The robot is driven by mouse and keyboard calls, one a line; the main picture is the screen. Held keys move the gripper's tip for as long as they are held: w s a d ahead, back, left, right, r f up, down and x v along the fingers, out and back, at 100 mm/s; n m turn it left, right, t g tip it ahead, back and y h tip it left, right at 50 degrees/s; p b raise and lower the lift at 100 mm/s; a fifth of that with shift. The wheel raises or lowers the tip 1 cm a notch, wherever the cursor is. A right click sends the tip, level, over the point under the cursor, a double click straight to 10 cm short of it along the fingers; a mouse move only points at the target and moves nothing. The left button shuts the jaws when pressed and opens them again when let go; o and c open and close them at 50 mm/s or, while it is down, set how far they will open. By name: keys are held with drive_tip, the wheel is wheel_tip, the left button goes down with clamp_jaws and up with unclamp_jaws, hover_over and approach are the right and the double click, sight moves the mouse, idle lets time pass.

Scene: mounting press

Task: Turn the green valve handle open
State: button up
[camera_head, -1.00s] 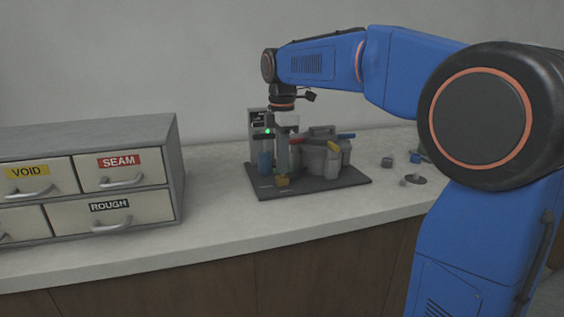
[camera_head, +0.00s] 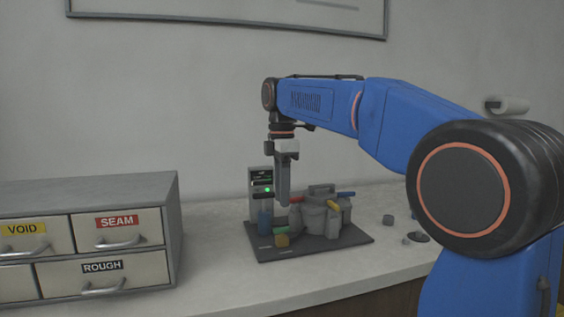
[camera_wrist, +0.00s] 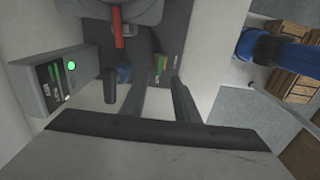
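In the wrist view a green piece, apparently the same handle (camera_wrist: 158,62), shows beyond the fingers. My gripper (camera_head: 283,203) points down above the handle, and a gap separates them in the head view. In the wrist view its two dark fingers (camera_wrist: 162,82) stand apart with nothing held between them. I cannot tell the handle's exact turn angle.
The press has red (camera_head: 296,199), yellow (camera_head: 333,206) and blue (camera_head: 346,195) handles close by. A control panel (camera_head: 260,183) with a lit green lamp stands behind, left. A drawer cabinet (camera_head: 100,235) is at left. Small grey parts lie at right.

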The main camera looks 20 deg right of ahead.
wheel_tip(320, 180, up, 9)
idle(0.3)
drive_tip(key=s+d+f+m+t, duration=0.2)
drive_tip(key=s+f+m, duration=0.7)
drive_tip(key=s+f, duration=0.6)
drive_tip(key=s+d+f+m+t, duration=0.2)
drive_tip(key=s+d+f+m, duration=0.3)
drive_tip(key=s+f+m, duration=0.4)
drive_tip(key=s+f, duration=0.7)
drive_tip(key=f, duration=0.4)
drive_tip(key=shift+t, duration=0.4)
